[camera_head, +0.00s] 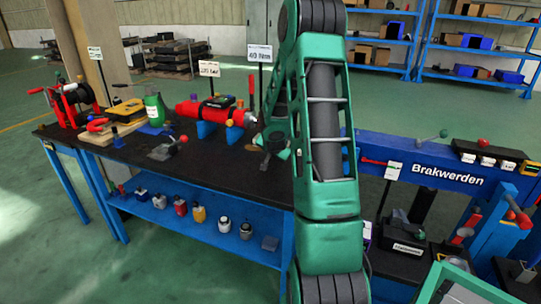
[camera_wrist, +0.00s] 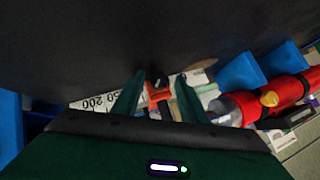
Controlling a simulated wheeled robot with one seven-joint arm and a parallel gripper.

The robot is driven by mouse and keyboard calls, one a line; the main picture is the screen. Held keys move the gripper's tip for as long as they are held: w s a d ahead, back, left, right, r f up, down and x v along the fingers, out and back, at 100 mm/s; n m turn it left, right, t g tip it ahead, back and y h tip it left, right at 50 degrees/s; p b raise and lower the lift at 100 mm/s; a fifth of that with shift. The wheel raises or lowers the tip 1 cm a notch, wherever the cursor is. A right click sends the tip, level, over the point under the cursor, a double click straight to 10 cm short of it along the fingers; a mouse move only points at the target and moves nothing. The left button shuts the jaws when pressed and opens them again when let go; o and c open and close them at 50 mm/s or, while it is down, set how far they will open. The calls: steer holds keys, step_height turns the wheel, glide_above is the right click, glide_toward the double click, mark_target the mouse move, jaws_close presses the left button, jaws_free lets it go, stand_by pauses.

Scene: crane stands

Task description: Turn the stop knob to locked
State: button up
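My gripper (camera_head: 270,143) is over the black bench top, beside the right end of the red cylinder (camera_head: 187,109), and my arm partly hides it. In the wrist view my gripper (camera_wrist: 157,90) has its two green fingers apart. A small black round knob (camera_wrist: 157,79) with an orange-red part (camera_wrist: 158,95) shows between the fingertips. I cannot tell whether the fingers touch it, nor whether it is the stop knob. The red cylinder (camera_wrist: 283,94) lies to the right. No locked marking is readable.
The bench (camera_head: 215,168) carries a red-knobbed lever (camera_head: 183,139), a green bottle (camera_head: 154,106) and a red reel (camera_head: 72,98). Several small containers stand on its blue lower shelf (camera_head: 160,215). The blue "Brakwerden" beam (camera_head: 400,164) stands right of my arm. Open floor lies at front left.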

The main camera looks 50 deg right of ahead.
steer(key=shift+s, duration=0.15)
steer(key=v, duration=1)
steer(key=shift+a+r, duration=0.2)
steer(key=shift+a, duration=0.05)
